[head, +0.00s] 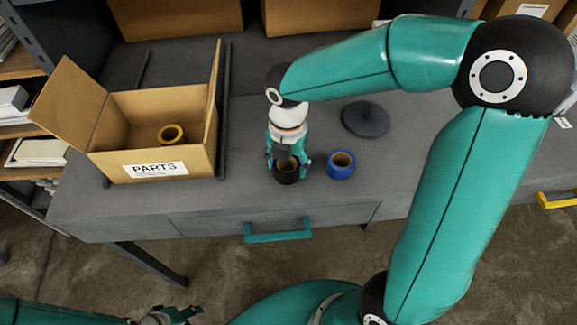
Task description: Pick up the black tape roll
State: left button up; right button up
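The black tape roll (287,175) is near the front edge of the grey workbench, below my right gripper (287,167). My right gripper points down with one finger on each side of the roll. Whether the fingers press on the roll or stand just clear of it cannot be seen. The gripper hides the roll's upper part. My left gripper (178,316) is at the bottom edge of the view, low in front of the bench and away from the roll. It is partly cut off, and its opening is unclear.
A blue tape roll (341,165) stands just right of the black one. A dark round disc (366,119) lies behind it. An open cardboard box marked PARTS (155,170) stands at left with a yellow tape roll (171,134) inside. The bench (245,200) has a teal drawer handle (278,232).

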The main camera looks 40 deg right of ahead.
jog(key=c, duration=0.5)
jog(key=shift+r, duration=0.1)
jog(key=shift+c, duration=0.2)
